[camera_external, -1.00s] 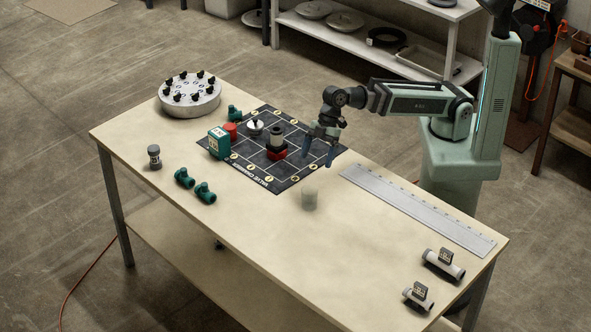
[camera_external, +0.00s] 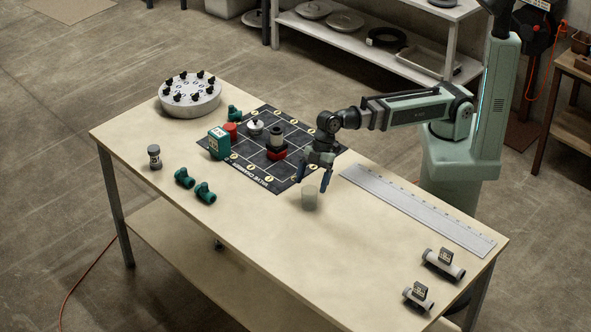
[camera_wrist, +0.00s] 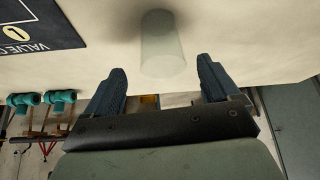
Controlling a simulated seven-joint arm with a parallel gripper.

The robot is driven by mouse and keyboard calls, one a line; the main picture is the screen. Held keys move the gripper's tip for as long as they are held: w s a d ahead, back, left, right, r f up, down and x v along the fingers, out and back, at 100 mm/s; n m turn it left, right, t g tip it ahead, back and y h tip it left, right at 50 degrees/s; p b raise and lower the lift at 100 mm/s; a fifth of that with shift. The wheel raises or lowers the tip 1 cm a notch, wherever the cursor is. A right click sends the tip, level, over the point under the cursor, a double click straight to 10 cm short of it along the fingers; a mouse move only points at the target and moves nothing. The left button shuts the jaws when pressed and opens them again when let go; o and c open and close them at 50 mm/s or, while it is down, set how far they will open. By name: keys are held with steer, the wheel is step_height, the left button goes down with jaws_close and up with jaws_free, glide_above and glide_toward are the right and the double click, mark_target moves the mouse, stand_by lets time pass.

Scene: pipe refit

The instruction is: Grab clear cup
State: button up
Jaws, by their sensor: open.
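The clear cup (camera_external: 310,198) stands on the table just in front of the dark mat's near right corner. It is see-through and pale. In the wrist view the clear cup (camera_wrist: 161,45) lies ahead, between the lines of the two fingers and apart from both. My gripper (camera_external: 314,184) is open and empty, with its blue fingers pointing down close beside the cup. In the wrist view my gripper (camera_wrist: 160,80) shows its two dark blue pads spread wider than the cup.
The dark valve mat (camera_external: 250,174) holds a green box (camera_external: 219,143), a red-based valve stack (camera_external: 277,145) and other parts. Green fittings (camera_external: 194,186) lie left of the cup. A long ruler (camera_external: 415,207) lies to the right. The table front is clear.

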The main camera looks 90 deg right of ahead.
mark_target(306, 207)
steer(key=shift+s+x, duration=0.15)
steer(key=shift+x, duration=1.15)
steer(key=shift+s+x, duration=0.15)
steer(key=shift+x, duration=1.15)
steer(key=shift+d+f, duration=0.1)
steer(key=shift+f, duration=0.05)
steer(key=shift+c, duration=0.4)
steer(key=c, duration=1)
